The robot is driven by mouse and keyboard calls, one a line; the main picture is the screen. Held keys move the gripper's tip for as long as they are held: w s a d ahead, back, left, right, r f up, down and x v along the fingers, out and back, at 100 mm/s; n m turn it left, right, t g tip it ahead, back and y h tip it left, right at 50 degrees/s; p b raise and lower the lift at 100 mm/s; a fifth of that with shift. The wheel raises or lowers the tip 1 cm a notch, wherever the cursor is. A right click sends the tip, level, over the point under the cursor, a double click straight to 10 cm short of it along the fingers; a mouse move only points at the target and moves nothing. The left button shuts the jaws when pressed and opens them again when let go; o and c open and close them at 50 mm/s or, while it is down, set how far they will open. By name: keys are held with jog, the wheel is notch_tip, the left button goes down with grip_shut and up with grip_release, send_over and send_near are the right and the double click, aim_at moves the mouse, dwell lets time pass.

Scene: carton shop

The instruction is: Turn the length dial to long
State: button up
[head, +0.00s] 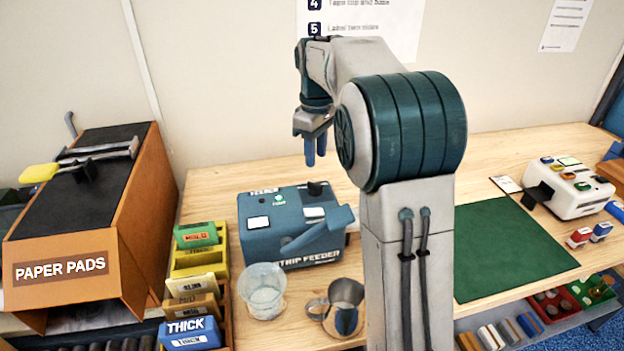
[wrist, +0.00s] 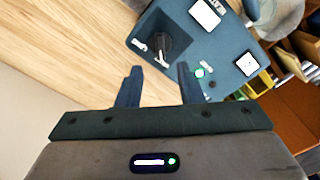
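The blue strip feeder (head: 290,232) stands on the wooden bench, left of my arm. A black dial (head: 315,187) sits at the back right of its top. In the wrist view the dial (wrist: 160,46) shows beyond my fingertips, with small white marks beside it, too small to read. My gripper (head: 315,153) points down above and behind the feeder, near the dial but apart from it. In the wrist view its two blue fingers (wrist: 159,74) are spread, with nothing between them. Which setting the dial points to cannot be told.
A clear cup (head: 263,290) and a metal jug (head: 340,308) stand in front of the feeder. Small labelled boxes (head: 196,235) line its left side. A green mat (head: 505,248) lies to the right, with a white button device (head: 570,188) beyond it.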

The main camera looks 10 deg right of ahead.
aim_at(315, 183)
notch_tip(315, 183, down, 8)
dwell(0.4)
